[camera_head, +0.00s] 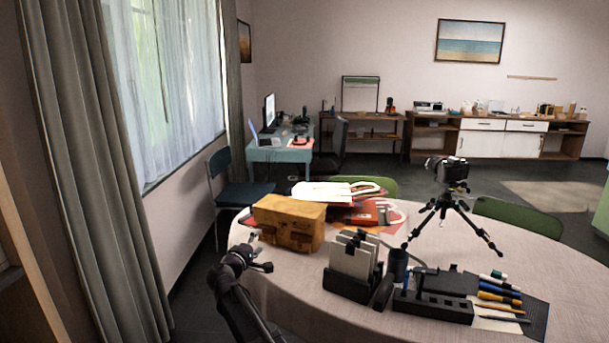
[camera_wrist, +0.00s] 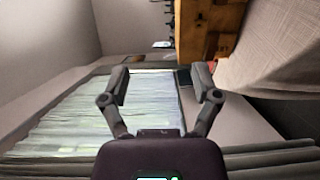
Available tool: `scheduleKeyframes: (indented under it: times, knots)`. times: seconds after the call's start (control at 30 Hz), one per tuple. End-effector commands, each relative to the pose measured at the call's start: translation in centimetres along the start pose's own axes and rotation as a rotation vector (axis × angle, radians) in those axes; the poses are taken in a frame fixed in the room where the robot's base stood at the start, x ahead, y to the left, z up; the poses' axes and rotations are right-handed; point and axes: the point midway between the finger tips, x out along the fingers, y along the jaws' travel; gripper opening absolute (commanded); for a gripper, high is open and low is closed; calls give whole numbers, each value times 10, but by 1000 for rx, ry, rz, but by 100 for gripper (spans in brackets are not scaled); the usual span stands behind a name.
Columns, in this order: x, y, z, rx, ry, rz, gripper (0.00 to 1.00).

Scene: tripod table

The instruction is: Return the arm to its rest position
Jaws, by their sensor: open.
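My gripper (camera_head: 261,254) shows at the lower left of the head view, at the table's left edge and just left of the brown bag (camera_head: 288,224). In the wrist view its two fingers (camera_wrist: 161,82) stand wide apart with nothing between them. My dark arm reaches up to it from the bottom edge of the head view. In the wrist view, which is turned sideways, the bag (camera_wrist: 192,30) is at the top, beyond the fingertips.
The cloth-covered table (camera_head: 560,270) holds a tripod with a camera (camera_head: 448,190), a card holder (camera_head: 352,265), a black organizer (camera_head: 433,300) and several pens (camera_head: 500,290). The grey curtain (camera_head: 85,150) and window (camera_head: 165,80) are on the left. Bare floor lies between curtain and table.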

Motion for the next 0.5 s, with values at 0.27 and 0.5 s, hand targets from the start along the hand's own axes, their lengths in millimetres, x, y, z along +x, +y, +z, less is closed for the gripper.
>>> scheduleKeyframes:
  times: [0.27,0.5]
  knots:
    - [4,-13,22,30,-38,-44,80]
    - [12,-32,59,78,-104,-116,80]
